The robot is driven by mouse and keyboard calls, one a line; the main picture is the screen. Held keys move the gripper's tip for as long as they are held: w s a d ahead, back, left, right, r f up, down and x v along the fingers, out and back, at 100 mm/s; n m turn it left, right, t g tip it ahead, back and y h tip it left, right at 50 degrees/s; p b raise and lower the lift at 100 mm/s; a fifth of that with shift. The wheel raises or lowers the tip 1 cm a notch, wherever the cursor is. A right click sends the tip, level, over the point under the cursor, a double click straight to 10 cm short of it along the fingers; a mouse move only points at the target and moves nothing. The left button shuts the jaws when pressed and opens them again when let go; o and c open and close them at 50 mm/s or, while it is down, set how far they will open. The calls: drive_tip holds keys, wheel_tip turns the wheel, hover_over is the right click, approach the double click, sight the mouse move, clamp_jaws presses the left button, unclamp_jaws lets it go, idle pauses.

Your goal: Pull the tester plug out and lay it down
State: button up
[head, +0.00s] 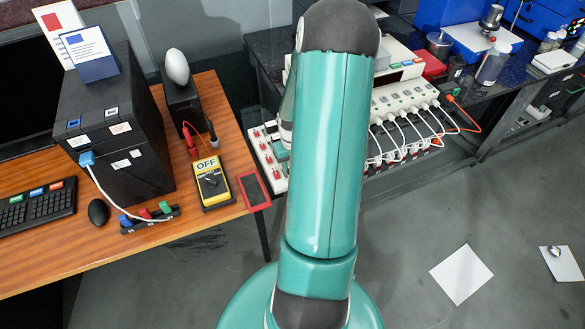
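No label in view marks a plug as the tester plug. A white power strip (405,97) on the dark bench holds several white plugs with white cables. An orange plug (450,98) sits at its right end, with an orange cable hanging from it. A blue plug (87,159) with a white cable is on the front of a black box (118,130) on the wooden desk. A yellow meter (208,183) marked OFF has red and black leads. My teal arm crosses the middle of the view and hides part of the bench. My gripper cannot be made out.
The wooden desk (50,255) also holds a keyboard (38,205), a mouse (98,212) and a red-framed dark pad (253,192). A panel with red switches (268,155) stands beside the arm. White sheets (461,274) lie on the grey floor, otherwise mostly clear at right.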

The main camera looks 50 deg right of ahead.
drive_tip(key=shift+r, duration=3)
